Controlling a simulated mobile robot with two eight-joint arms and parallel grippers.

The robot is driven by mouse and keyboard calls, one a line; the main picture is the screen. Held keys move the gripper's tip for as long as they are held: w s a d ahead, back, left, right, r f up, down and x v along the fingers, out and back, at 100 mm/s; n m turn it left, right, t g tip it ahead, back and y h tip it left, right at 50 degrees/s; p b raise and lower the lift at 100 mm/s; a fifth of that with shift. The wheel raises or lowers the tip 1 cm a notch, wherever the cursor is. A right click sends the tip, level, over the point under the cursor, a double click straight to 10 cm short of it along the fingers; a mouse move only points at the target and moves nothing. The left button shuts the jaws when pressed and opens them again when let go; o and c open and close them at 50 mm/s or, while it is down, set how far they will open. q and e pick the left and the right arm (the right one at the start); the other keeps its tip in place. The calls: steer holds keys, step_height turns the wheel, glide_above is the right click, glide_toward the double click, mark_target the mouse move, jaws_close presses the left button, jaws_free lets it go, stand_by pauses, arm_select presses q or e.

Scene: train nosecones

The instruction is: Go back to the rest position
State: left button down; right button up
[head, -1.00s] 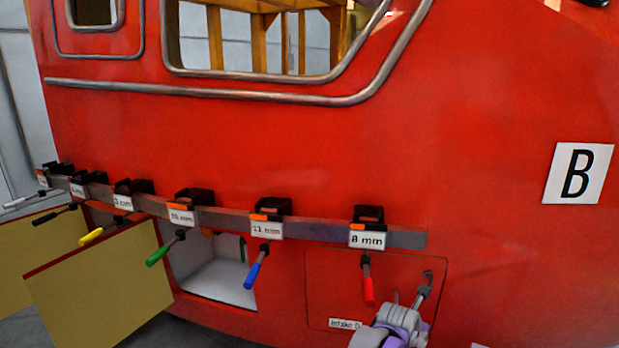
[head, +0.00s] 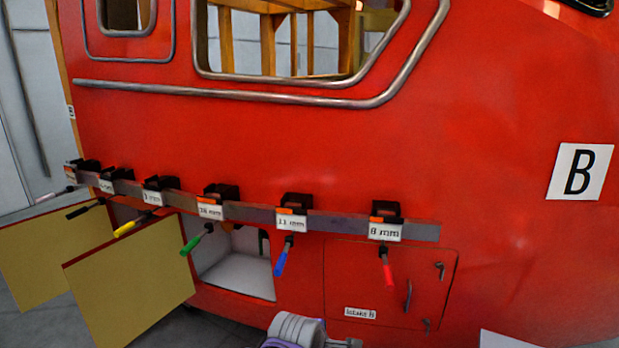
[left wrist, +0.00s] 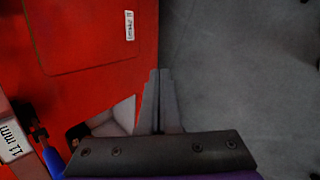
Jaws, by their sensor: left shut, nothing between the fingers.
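My left gripper (left wrist: 160,75) shows in the left wrist view with its two grey fingers together, shut and empty. The fingers point along the boundary between the red nosecone and the grey floor and touch nothing that I can see. In the head view only a grey and purple part of my arm shows at the bottom edge, below the nosecone (head: 300,150); the fingertips cannot be made out there. The small intake panel (head: 360,285) is flush with the red body, with its label below. It also shows in the left wrist view (left wrist: 85,45). My right gripper is not in view.
A tool rail (head: 340,221) holds several coloured-handle tools, including blue (head: 284,259) and red (head: 388,268). Left of the panel is an open compartment (head: 235,275), with yellowish open doors (head: 130,290) jutting out. Grey floor (left wrist: 240,80) lies clear on the wrist view's right.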

arm_select(q)
steer(key=s+a+f+m+y+p, duration=0.1)
steer(key=s+a+f+m, duration=0.2)
steer(key=s+a+m, duration=0.5)
steer(key=s+a+f+m+g+y+p, duration=0.1)
steer(key=s+a+f+m+y, duration=0.1)
steer(key=s+a+m, duration=0.6)
steer(key=s+a+f, duration=0.1)
steer(key=s+a, duration=0.4)
steer(key=s, duration=0.4)
steer(key=shift+s+m, duration=0.25)
steer(key=shift+m, duration=0.05)
steer(key=shift+a, duration=0.1)
